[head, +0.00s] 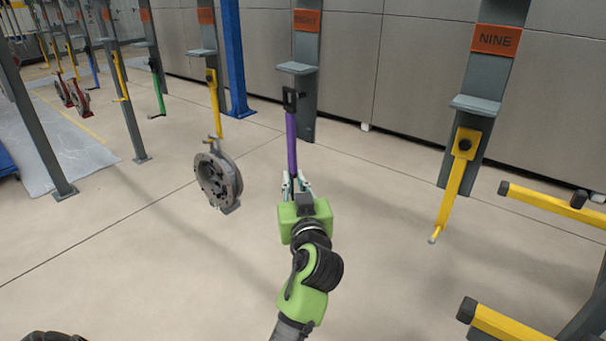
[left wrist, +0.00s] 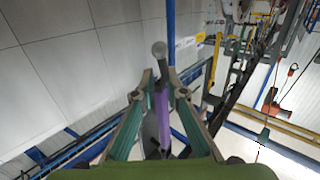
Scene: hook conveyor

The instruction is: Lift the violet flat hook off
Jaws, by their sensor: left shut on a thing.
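The violet flat hook (head: 291,145) hangs down from a black holder (head: 291,99) on a grey post with an orange sign (head: 306,20) that seems to read EIGHT. My left gripper (head: 296,182) is at the lower end of the hook, its fingers closed around it. The hook's upper end still meets the black holder. The part of the hook inside the grip is partly hidden. My right gripper is not in view.
A yellow hook (head: 217,105) to the left carries a grey round casting (head: 218,178). An empty yellow hook (head: 453,190) hangs on post NINE at right. Yellow bars (head: 550,203) with black ends jut in at the right edge. The floor around my left arm is clear.

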